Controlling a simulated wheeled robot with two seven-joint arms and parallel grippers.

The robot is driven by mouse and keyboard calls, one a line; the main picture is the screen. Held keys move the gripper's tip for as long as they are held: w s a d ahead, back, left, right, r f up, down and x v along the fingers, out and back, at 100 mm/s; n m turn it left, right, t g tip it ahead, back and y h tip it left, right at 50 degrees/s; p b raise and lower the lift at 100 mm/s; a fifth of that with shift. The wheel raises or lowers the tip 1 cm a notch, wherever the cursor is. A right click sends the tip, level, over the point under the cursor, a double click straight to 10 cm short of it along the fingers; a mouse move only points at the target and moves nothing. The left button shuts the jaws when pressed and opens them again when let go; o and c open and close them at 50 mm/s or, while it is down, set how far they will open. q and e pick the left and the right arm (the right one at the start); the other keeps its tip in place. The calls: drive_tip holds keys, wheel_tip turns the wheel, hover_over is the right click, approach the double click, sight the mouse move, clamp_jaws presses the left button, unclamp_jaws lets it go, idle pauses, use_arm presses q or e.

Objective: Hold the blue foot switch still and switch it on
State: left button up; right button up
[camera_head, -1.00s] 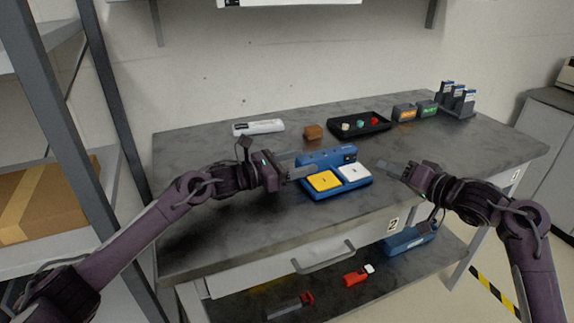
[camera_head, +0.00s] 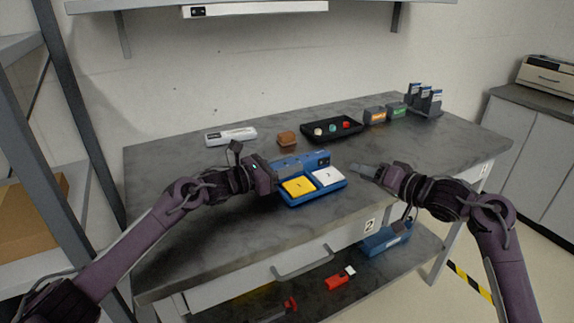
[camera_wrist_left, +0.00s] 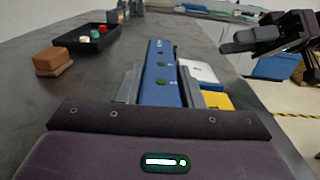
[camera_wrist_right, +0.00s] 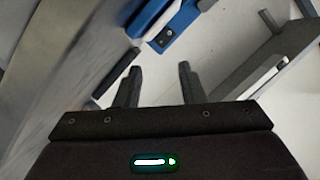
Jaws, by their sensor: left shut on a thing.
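The blue foot switch (camera_head: 333,187) sits on the grey table, with a yellow pedal (camera_head: 298,187) at left and a white pedal (camera_head: 328,177) at right. A raised blue housing runs along its back. My left gripper (camera_head: 277,172) is shut on the left end of that housing. In the left wrist view the blue housing (camera_wrist_left: 161,70) lies between the two fingers. My right gripper (camera_head: 364,171) is right of the switch, apart from the white pedal. Its fingers (camera_wrist_right: 158,84) are apart and empty in the right wrist view. Any switched-on sign is too small to tell.
Behind the switch are a brown block (camera_head: 287,138), a black tray (camera_head: 352,129) with small items, and a white device (camera_head: 231,136). A lower shelf holds a red item (camera_head: 340,279) and a blue box (camera_head: 385,238).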

drive_tip(key=shift+s+a, duration=0.1)
drive_tip(key=shift+a, duration=0.05)
drive_tip(key=c, duration=0.3)
drive_tip(key=s+m, duration=0.1)
drive_tip(key=a+r+m, duration=0.1)
drive_tip(key=m, duration=0.1)
drive_tip(key=s+a+m+h, duration=0.1)
drive_tip(key=m, duration=0.1)
drive_tip(key=shift+s+a+r+t, duration=0.25)
drive_tip(key=shift+s+t, duration=0.05)
drive_tip(key=shift+t, duration=0.1)
clamp_jaws()
drive_tip(key=s+d+m+h, duration=0.1)
drive_tip(key=m, duration=0.1)
drive_tip(key=s+m+h, duration=0.1)
drive_tip(key=m, duration=0.2)
drive_tip(key=s+d+m+h, duration=0.1)
drive_tip(key=s+m, duration=0.1)
drive_tip(key=m, duration=0.1)
drive_tip(key=shift+d+t, duration=0.3)
drive_tip(key=shift+t, duration=0.1)
